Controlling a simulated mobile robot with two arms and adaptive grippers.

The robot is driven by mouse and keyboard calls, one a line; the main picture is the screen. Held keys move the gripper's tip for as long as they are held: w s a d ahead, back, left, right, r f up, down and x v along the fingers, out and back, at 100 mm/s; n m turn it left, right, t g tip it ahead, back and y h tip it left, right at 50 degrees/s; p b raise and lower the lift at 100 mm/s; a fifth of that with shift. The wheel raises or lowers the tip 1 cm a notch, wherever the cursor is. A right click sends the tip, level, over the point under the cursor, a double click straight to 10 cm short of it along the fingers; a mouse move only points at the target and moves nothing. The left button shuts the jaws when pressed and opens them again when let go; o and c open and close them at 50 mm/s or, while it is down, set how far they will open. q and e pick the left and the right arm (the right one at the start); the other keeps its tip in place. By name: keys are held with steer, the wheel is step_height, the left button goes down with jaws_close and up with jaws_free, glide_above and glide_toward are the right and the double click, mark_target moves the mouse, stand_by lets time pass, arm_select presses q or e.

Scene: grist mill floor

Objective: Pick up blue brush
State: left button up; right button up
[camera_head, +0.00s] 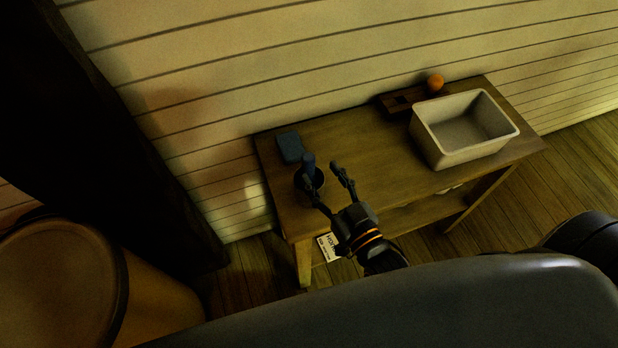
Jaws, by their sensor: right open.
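A small wooden table (378,150) stands against the plank wall. Near its left end a dark blue upright thing (308,160), which looks like the blue brush, rises from a dark round cup or base (300,182); the dim light hides which. My right gripper (322,172) is open over the table's front left part. Its left finger overlaps the round base in the picture; I cannot tell whether they touch. Its right finger is to the right of the brush, with bare tabletop around it. Nothing is between the fingers. My left gripper is not in view.
A blue block (290,147) lies behind the brush. A pale bin (440,146) stands on the right, with a dark wooden tray (396,103) and an orange ball (435,83) behind it. The tabletop's middle is clear. A barrel (60,285) and dark post (90,130) stand left.

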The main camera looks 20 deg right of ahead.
mark_target(312, 165)
steer(key=shift+w+a+r, duration=0.1)
steer(key=shift+w+a, duration=0.05)
steer(key=shift+w, duration=0.35)
steer(key=w, duration=0.2)
steer(key=w+a+p, duration=0.1)
steer(key=w, duration=0.1)
steer(key=shift+w+a, duration=0.1)
steer(key=shift+w, duration=0.2)
steer(key=shift+s, duration=0.1)
steer(key=c, duration=0.3)
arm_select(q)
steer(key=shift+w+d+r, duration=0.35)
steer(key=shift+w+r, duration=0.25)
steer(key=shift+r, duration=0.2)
arm_select(e)
jaws_close()
